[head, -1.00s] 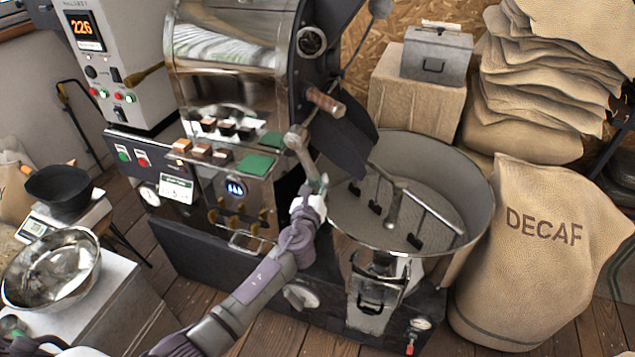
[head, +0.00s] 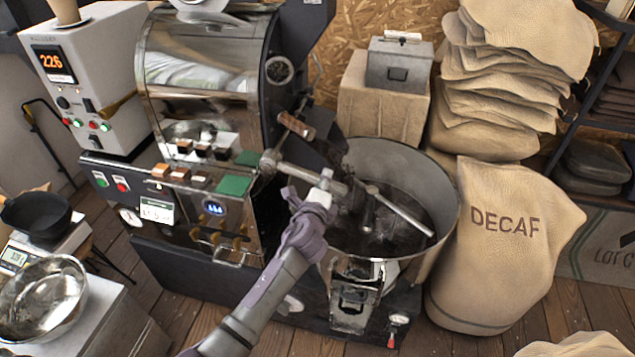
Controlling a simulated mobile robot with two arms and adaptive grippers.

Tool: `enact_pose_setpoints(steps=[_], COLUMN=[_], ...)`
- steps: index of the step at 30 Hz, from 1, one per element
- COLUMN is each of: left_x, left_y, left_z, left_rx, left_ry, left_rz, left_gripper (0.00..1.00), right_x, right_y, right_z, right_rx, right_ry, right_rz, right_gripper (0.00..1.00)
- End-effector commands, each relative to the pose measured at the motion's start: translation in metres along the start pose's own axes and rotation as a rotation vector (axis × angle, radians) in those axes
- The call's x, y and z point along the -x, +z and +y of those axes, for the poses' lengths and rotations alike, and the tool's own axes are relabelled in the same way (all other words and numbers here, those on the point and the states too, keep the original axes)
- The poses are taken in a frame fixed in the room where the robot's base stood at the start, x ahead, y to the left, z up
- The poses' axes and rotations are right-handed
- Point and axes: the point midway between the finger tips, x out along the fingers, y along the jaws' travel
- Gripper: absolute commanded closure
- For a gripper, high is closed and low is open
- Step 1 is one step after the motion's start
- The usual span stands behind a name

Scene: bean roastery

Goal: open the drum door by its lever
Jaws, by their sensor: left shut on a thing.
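The roaster's drum (head: 205,75) is a shiny steel cylinder at the centre left in the head view. Its door lever (head: 298,174) is a grey metal bar with a round pivot end, pointing to the right and slightly down. My left gripper (head: 323,186) is shut on the lever near its outer end, partly covering it. The drum door itself is mostly hidden behind the lever, the gripper and the dark front parts. The round cooling tray (head: 448,205) below right has a dark mass on its floor, under the stirring arms. My right gripper is not in view.
A wooden-handled rod (head: 297,126) sticks out just above the lever. A DECAF sack (head: 505,250) stands right of the tray. A grey metal box (head: 398,65) sits on a covered block behind. A steel bowl (head: 45,295) and a scale (head: 14,257) stand at left.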

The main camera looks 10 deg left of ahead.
Motion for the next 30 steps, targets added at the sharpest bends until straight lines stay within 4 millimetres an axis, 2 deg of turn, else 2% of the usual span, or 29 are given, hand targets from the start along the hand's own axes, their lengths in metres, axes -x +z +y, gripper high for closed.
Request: enact_pose_setpoints(steps=[1,9,27,28,30], left_x=[0.001,0.003,0.004,0.004,0.004], left_y=[0.001,0.003,0.003,0.003,0.003], left_z=[-0.007,-0.019,-0.025,-0.025,-0.025], left_rx=[0.027,0.136,0.177,0.177,0.176], left_ry=[0.002,0.002,-0.001,-0.002,-0.002], left_rz=[0.004,0.021,0.027,0.027,0.027], left_gripper=[1.0,1.0,1.0,0.64,0.52], right_x=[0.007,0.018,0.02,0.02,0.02], right_y=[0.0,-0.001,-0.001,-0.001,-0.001], right_z=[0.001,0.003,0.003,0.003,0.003], right_rx=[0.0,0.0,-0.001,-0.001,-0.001], right_ry=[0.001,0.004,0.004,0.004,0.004], right_rz=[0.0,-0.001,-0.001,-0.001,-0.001], right_gripper=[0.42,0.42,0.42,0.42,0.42])
